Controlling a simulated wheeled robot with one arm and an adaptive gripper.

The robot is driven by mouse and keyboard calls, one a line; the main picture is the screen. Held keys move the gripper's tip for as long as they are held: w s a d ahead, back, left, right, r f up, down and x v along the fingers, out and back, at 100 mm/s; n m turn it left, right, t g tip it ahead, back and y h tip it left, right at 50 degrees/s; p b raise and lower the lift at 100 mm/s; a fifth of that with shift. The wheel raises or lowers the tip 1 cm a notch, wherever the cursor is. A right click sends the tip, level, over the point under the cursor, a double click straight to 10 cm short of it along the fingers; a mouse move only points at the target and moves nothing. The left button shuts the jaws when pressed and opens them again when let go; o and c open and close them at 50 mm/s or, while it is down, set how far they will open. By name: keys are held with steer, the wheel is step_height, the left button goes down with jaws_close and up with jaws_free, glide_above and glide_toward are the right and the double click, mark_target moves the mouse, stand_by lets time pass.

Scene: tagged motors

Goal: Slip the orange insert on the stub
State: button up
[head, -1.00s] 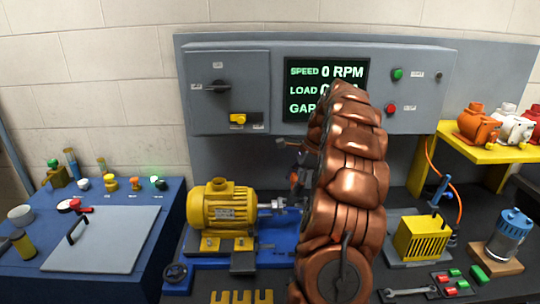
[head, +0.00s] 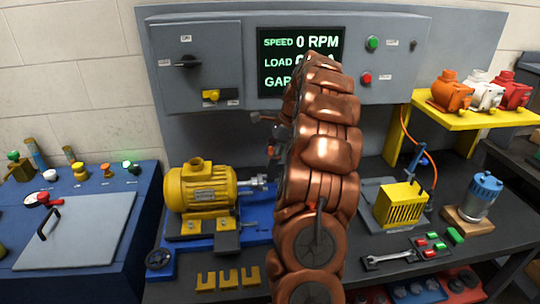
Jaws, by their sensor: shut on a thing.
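The yellow motor (head: 200,187) sits on a blue base, its metal shaft stub (head: 256,181) pointing right. My gripper (head: 270,146) is above and just right of the stub, partly hidden behind my copper-coloured arm. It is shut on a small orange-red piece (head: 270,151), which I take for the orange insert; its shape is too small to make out. The piece is apart from the stub in the picture. My arm hides what lies right of the stub on the blue base.
A control cabinet with a screen (head: 300,62) stands behind. The blue bench at left carries a grey lid (head: 75,235) and several coloured knobs. A yellow shelf (head: 480,121) with small motors, a yellow caged box (head: 400,205) and a wrench (head: 390,257) are at right.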

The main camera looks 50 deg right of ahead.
steer(key=shift+s+d+f+b, duration=0.3)
steer(key=shift+f+b, duration=0.4)
steer(key=shift+f, duration=0.9)
steer(key=shift+s+d+f+b, duration=0.2)
steer(key=shift+d+f+b, duration=0.4)
steer(key=shift+f, duration=1.05)
steer(key=shift+s+d+f+b, duration=0.25)
steer(key=shift+f+b, duration=0.6)
steer(key=shift+f, duration=0.75)
steer(key=o, duration=1.2)
steer(key=shift+v, duration=6.05)
